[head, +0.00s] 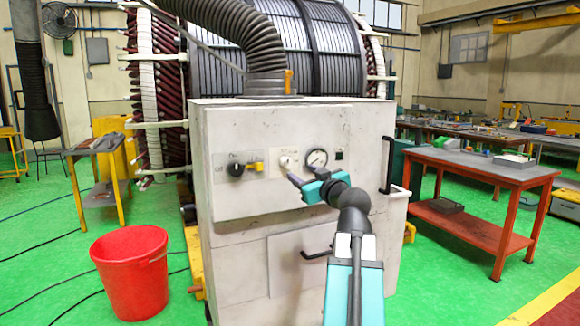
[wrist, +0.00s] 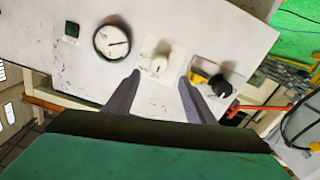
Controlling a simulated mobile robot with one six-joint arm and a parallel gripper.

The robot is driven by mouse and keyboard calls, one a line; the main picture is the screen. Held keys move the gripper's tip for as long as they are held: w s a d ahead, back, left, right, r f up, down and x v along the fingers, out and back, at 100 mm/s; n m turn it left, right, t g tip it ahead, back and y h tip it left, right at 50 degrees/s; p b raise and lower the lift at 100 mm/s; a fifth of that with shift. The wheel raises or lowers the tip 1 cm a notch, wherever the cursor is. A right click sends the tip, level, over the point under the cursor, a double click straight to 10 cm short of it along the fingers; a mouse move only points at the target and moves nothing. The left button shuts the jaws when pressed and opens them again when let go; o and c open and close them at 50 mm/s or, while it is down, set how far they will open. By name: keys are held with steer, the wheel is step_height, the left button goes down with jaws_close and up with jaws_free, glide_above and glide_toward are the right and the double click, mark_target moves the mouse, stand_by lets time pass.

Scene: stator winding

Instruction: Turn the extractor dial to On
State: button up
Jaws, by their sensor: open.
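The extractor cabinet (head: 225,210) is a large pale grey box with a control panel on its upper front. A small white dial (head: 284,161) on a cream plate sits mid-panel; it also shows in the wrist view (wrist: 160,63). Its pointing direction and any labels are too small to read. My gripper (head: 291,177) is open in front of the panel. In the wrist view, its two grey fingertips (wrist: 160,77) lie on either side of the white dial's plate, with nothing between them. I cannot tell how far they stand from the panel.
A black rotary knob (head: 237,169) with a yellow part is left of the dial; a round gauge (head: 317,158) and small dark switch (head: 339,154) are right. A black handle (head: 390,165) juts from the right edge. A red bucket (head: 132,272) and red workbench (head: 470,185) flank the cabinet.

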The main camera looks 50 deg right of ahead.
mark_target(289, 165)
steer(key=shift+p+x, duration=0.65)
steer(key=shift+x, duration=4.85)
steer(key=shift+r, duration=0.1)
steer(key=shift+c, duration=0.4)
steer(key=c, duration=1)
